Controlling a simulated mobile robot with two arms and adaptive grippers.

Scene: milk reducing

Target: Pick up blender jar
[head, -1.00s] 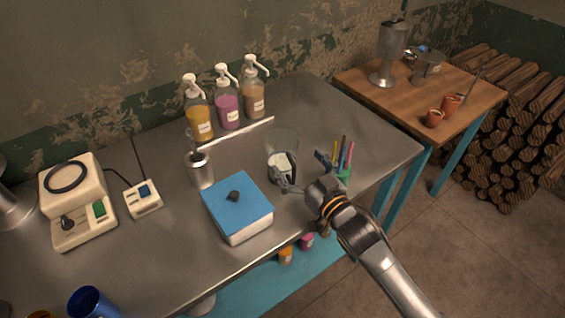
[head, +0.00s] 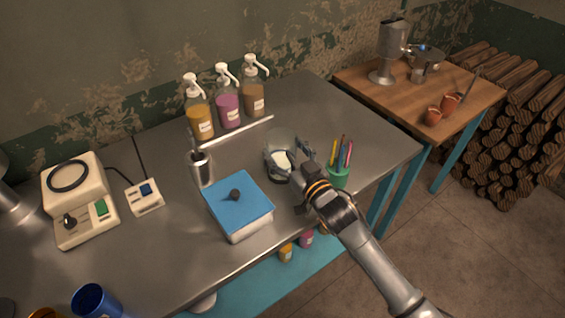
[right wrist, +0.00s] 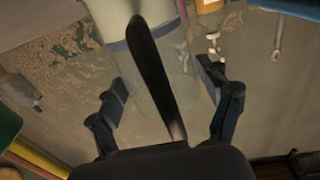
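The blender jar (head: 281,142) is a clear jar with a white content low inside, on the metal table right of the blue-lidded box. My right gripper (head: 298,178) is close in front of the jar on its right side. In the right wrist view its two fingers (right wrist: 167,108) are spread, with a dark upright bar that looks like the jar's handle (right wrist: 152,65) between them. The clear jar wall (right wrist: 180,70) lies behind the bar. Whether the fingers touch the handle cannot be told. My left gripper is not in view.
A green cup of pencils (head: 339,177) stands close right of my gripper. The blue-lidded box (head: 240,205) and a metal cup (head: 201,170) are left of the jar. Pump bottles (head: 228,108) stand behind. The white blender base (head: 80,205) is far left.

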